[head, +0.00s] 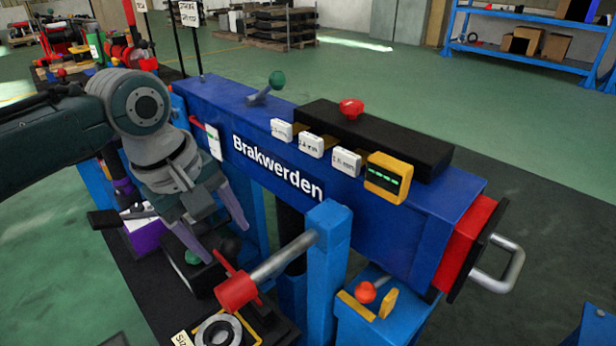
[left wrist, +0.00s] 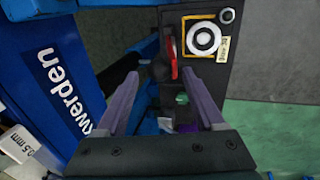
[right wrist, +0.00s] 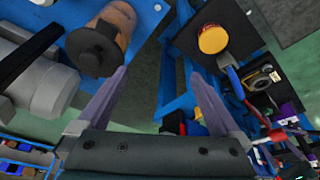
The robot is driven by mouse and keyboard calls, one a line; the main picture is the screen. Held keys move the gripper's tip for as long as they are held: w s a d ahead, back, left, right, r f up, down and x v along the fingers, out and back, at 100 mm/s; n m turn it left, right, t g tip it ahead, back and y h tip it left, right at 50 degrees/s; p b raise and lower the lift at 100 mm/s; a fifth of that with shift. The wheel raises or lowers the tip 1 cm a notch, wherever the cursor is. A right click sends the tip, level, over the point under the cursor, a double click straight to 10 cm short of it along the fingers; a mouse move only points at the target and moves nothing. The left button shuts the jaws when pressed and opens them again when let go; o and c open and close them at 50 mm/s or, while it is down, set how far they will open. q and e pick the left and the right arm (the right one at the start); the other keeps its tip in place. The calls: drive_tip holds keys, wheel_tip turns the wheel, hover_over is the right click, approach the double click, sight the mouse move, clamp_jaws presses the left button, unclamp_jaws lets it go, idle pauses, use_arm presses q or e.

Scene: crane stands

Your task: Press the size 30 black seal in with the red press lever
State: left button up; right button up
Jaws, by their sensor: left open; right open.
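The red lever (head: 235,290) has a red cylindrical end on a grey bar, low in the head view; a red part also shows in the left wrist view (left wrist: 173,58). My left gripper (head: 226,243) is open and empty just behind and above the red end, apart from it as far as I can tell. I cannot make out a separate black seal. My right gripper (right wrist: 160,75) is open and empty.
The blue beam marked Brakwerden (head: 278,170) runs beside my left gripper. A blue post (head: 328,255) stands right of the lever. An orange cylinder with a dark cap (right wrist: 112,30) and a yellow knob (right wrist: 213,40) are near my right gripper. Green floor lies beyond.

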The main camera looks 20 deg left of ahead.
use_arm(q)
drive_tip(key=shift+x, duration=1.1)
drive_tip(key=shift+c, duration=0.2)
clamp_jaws()
drive_tip(key=shift+r, duration=0.1)
